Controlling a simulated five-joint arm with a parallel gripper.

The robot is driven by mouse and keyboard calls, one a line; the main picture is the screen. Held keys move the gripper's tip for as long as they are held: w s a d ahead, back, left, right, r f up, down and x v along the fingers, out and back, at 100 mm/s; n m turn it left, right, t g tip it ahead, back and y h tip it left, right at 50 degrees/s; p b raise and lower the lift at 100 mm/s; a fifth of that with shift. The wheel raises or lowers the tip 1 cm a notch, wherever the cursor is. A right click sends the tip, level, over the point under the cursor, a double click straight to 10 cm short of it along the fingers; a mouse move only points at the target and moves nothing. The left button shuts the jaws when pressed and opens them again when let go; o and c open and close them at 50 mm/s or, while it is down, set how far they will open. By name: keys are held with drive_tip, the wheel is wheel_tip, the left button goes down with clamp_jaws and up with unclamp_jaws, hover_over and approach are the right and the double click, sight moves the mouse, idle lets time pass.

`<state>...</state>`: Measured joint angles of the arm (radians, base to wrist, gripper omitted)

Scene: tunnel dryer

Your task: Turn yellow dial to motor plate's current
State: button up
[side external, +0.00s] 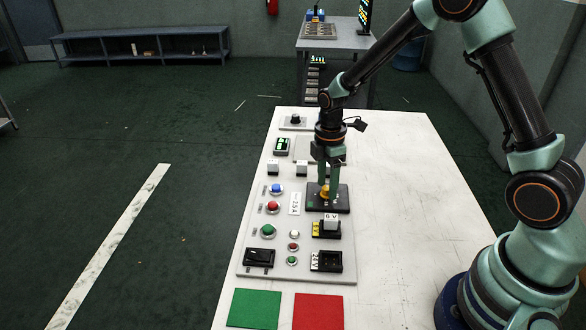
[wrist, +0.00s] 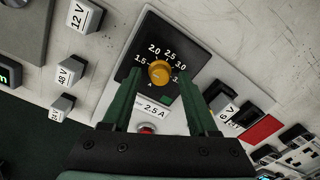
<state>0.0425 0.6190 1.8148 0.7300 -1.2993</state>
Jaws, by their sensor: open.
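The yellow dial (wrist: 159,71) sits on a black panel (wrist: 190,46) with a printed scale; I read 1.5, 2.0, 2.5 and 3.0, with a further mark partly unreadable, and an A below. I cannot tell surely where the dial points. The dial also shows in the side view (side external: 325,193). A white motor plate (wrist: 153,112) beside the panel reads 2.5 A; it also shows in the side view (side external: 295,203). My gripper (wrist: 162,80) is open and points down over the panel. Its two green fingers stand on either side of the dial; contact is not visible.
White blocks marked 12 V (wrist: 82,16), 48 V (wrist: 70,70) and 24 V (wrist: 62,107) stand nearby. A 6 V block (side external: 331,222) sits in a socket close to the panel. Coloured buttons (side external: 273,207) line the board's left side. The table's right side (side external: 405,190) is clear.

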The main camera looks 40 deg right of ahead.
drive_tip(key=shift+c, duration=0.2)
clamp_jaws()
drive_tip(key=shift+m, duration=0.3)
drive_tip(key=m, duration=0.3)
drive_tip(key=shift+m, duration=0.4)
drive_tip(key=m, duration=1.3)
drive_tip(key=shift+d, duration=0.1)
drive_tip(key=shift+m, duration=0.3)
